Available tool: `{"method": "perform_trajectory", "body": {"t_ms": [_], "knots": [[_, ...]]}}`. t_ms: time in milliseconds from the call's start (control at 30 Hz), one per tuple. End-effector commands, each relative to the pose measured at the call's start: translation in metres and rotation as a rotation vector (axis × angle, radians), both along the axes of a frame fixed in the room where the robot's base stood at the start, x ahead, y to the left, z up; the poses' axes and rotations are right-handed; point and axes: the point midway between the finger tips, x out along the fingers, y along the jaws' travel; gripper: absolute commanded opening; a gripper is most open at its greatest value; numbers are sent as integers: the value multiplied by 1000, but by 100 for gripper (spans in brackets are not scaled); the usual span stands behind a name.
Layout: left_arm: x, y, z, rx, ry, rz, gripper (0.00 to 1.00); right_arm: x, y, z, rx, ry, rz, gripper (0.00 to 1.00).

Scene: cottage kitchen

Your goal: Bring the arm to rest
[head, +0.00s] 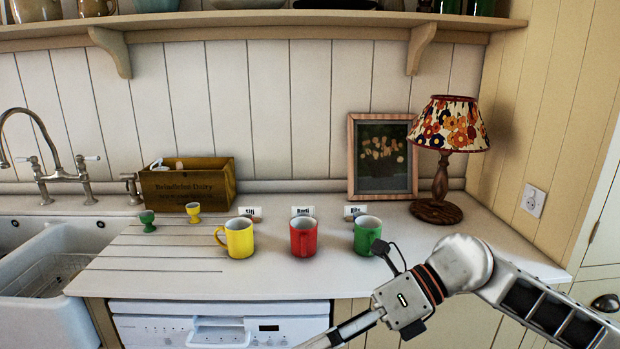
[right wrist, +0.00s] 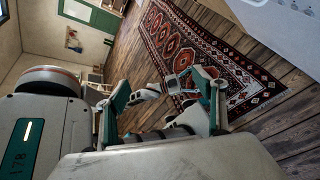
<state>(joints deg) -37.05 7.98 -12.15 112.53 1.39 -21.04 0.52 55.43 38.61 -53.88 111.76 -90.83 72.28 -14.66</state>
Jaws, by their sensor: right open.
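My right arm comes in from the right in the head view, with its wrist in front of the counter's front edge. The gripper end points down and left, and its fingertips are cut off by the lower edge. In the right wrist view my right gripper (right wrist: 166,88) is open, its two green-padded fingers spread apart with nothing held between them. Behind the fingers lie the wooden floor and a patterned rug. My left gripper is in neither view.
Yellow (head: 239,238), red (head: 303,237) and green (head: 366,235) mugs stand in a row on the counter (head: 285,280), each before a small name card. The green mug is closest to my right wrist. A lamp (head: 440,180), picture frame (head: 352,160) and wooden box (head: 185,187) stand behind.

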Motion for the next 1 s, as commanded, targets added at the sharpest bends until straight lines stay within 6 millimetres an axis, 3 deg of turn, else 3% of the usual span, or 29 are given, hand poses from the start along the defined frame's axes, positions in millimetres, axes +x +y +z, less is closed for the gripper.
{"method": "perform_trajectory", "body": {"t_ms": [100, 267, 433, 567, 667, 800, 900, 1000], "knots": [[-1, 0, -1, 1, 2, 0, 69, -15, 29, 10, 214, 160, -38, 69], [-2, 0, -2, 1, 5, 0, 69, -12, 45, 29, 486, 384, -152, 69], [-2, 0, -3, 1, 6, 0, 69, 15, 35, 31, 744, 646, -342, 69], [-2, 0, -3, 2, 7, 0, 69, 42, 12, 10, 911, 857, -530, 69], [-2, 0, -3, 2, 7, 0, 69, 62, -13, -22, 1019, 1023, -698, 69], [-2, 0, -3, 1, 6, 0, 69, 76, -55, -92, 1134, 1258, -965, 69], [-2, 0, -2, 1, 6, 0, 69, 71, -87, -153, 1188, 1421, -1169, 69], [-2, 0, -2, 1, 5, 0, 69, 54, -115, -213, 1216, 1566, -1363, 69]]}}
